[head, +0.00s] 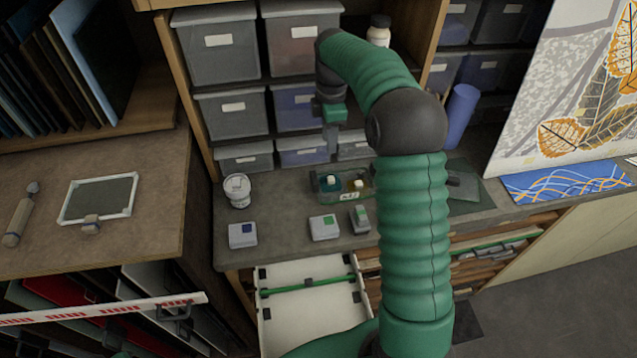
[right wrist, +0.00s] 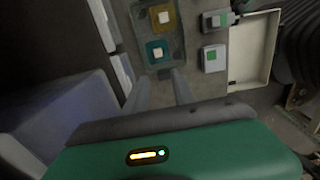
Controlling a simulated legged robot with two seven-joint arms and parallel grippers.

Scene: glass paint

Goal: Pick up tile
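A small tray (head: 349,197) on the grey counter holds a teal section (head: 323,183) and a yellow-brown section (head: 362,189), each with a small pale block in it. In the right wrist view the teal section (right wrist: 149,53) and its pale block (right wrist: 158,53) lie just ahead of the fingers. Green-marked pale boxes (head: 323,228) (head: 359,219) and a blue-marked one (head: 242,236) stand in front. I cannot tell which piece is the tile. My right gripper (right wrist: 163,80) is open and empty, pointing down above the tray's teal end. My left gripper is out of view.
A white tub (head: 237,190) stands left of the tray. Grey bins (head: 227,113) fill the shelves behind. An open white drawer (head: 310,320) juts out below the counter. A blue patterned sheet (head: 570,187) lies at the right.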

